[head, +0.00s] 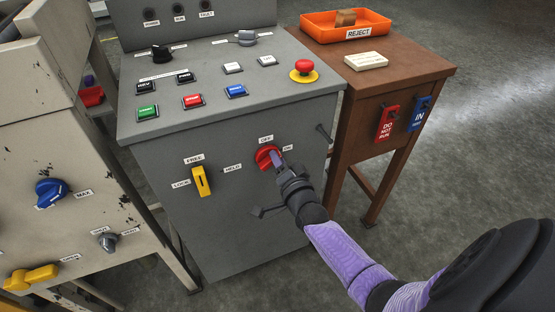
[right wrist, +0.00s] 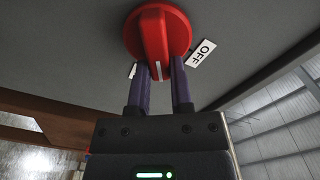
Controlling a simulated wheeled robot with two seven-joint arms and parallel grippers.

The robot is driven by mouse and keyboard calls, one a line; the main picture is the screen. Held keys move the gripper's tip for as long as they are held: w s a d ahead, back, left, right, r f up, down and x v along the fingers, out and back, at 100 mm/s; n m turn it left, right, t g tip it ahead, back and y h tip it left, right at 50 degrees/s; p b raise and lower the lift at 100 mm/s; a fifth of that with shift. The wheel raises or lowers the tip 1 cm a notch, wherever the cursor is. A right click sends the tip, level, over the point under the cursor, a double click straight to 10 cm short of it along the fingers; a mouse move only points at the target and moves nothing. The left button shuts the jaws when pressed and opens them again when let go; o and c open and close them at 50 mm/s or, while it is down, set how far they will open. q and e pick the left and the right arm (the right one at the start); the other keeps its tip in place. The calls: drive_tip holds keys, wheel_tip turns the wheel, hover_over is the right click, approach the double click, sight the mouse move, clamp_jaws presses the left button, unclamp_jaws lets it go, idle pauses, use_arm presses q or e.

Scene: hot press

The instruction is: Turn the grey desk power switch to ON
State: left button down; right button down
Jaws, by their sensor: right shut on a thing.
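The power switch is a red rotary knob (head: 264,156) on the front face of the grey desk (head: 228,238), with an OFF label above it and an ON label to its right. My right gripper (head: 278,162) reaches it from the lower right and is shut on it. In the right wrist view the fingers (right wrist: 160,88) lie on both sides of the raised bar of the red knob (right wrist: 153,32). The bar's white mark points between the OFF label (right wrist: 201,54) and a second label mostly hidden behind a finger. My left gripper is not in view.
A yellow FREE/LOCK switch (head: 201,182) sits left of the knob. A red emergency button (head: 303,71) and several push buttons are on the desk top. A brown table (head: 420,66) with an orange tray (head: 318,31) stands at right. A worn beige machine (head: 62,150) stands at left.

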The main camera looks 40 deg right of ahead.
drive_tip(key=m, duration=0.3)
drive_tip(key=f+m+b, duration=0.1)
drive_tip(key=m, duration=0.2)
drive_tip(key=shift+d+f+m, duration=0.1)
drive_tip(key=shift+m, duration=0.2)
drive_tip(key=shift+b, duration=0.3)
drive_tip(key=c, duration=0.5)
unclamp_jaws()
drive_tip(key=shift+s, duration=0.1)
